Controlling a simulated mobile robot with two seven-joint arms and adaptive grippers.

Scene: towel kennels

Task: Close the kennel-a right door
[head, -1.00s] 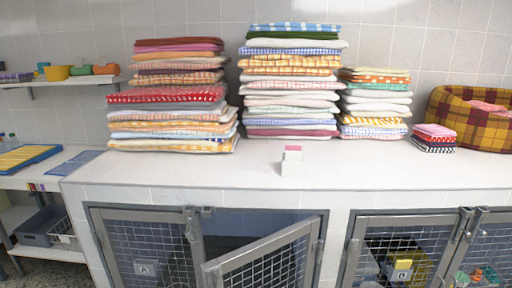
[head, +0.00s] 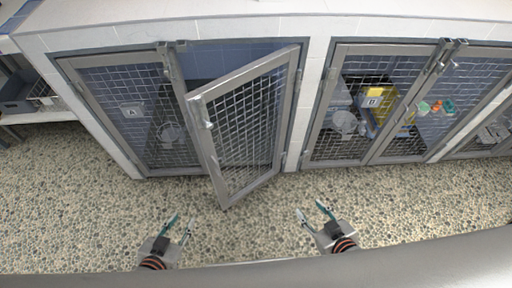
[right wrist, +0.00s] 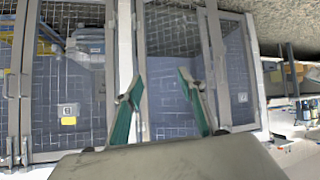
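The kennel-a right door (head: 245,125), a grey metal frame with wire mesh, stands ajar in the head view. It is hinged at its right side, and its free left edge is swung out over the floor. The kennel-a left door (head: 130,115), with an "A" label, looks shut. My left gripper (head: 183,220) is open and empty, low in front of the kennel and left of the open door's free edge. My right gripper (head: 309,210) is open and empty, right of the open door. Its spread fingers also show in the right wrist view (right wrist: 158,95). Neither gripper touches the door.
The kennel-b doors (head: 375,105) to the right look shut, with a "B" label and items behind the mesh. The white counter (head: 250,25) runs above the kennels. A grey bin (head: 15,95) sits at far left. The pebbled floor (head: 400,215) is clear.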

